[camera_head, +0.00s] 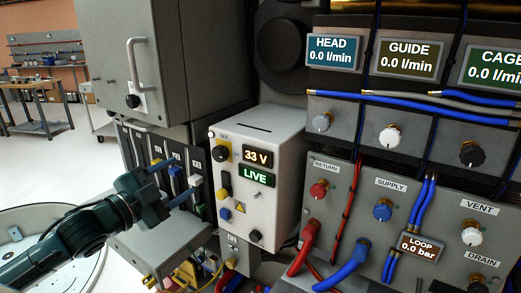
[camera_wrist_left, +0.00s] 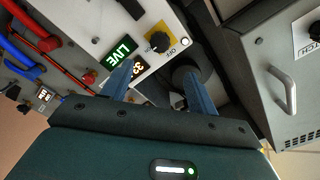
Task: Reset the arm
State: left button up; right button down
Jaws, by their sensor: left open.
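My left gripper (camera_head: 172,190) shows in the head view at the lower left, in front of the slotted modules and left of the white control box. It is open with nothing seen between its fingers. In the left wrist view its two blue fingers (camera_wrist_left: 158,92) stand apart, with the box beyond them. The white control box (camera_head: 285,125) carries a lit 33 V display (camera_head: 257,156), a green LIVE display (camera_head: 257,176) and a black-and-yellow OFF knob (camera_head: 222,151). The knob also shows in the left wrist view (camera_wrist_left: 158,42). My right gripper is not in view.
Grey cabinet (camera_head: 175,60) with a handle stands above the modules. At right, a panel has a red return knob (camera_head: 319,189), a blue supply knob (camera_head: 382,210), a white vent knob (camera_head: 471,235) and hoses. A workbench (camera_head: 40,85) stands far left; open floor lies before it.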

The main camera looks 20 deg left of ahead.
pick_arm(q)
jog(key=s+d+f+n+g+y+p, duration=0.1)
jog(key=s+d+f+n+g, duration=0.15)
jog(key=f, duration=0.75)
jog(key=s+d+f+n+g+y+p, duration=0.1)
jog(key=s+d+f+n+p, duration=0.2)
jog(key=f, duration=0.6)
jog(key=s+d+f+n+g, duration=0.1)
jog(key=s+d+f, duration=0.2)
jog(key=d, duration=0.3)
jog(key=s+d+f+n+g+h, duration=0.1)
jog(key=s+d+f, duration=0.2)
jog(key=d, duration=0.3)
jog(key=s+d+f+n+g+h, duration=0.1)
jog(key=s+d+f+n, duration=0.1)
jog(key=s+d+f, duration=0.1)
jog(key=d+f, duration=0.1)
jog(key=d, duration=0.1)
jog(key=shift+d+f+g, duration=0.15)
jog(key=shift+d+g, duration=0.2)
jog(key=shift+d, duration=0.05)
jog(key=shift+s, duration=0.1)
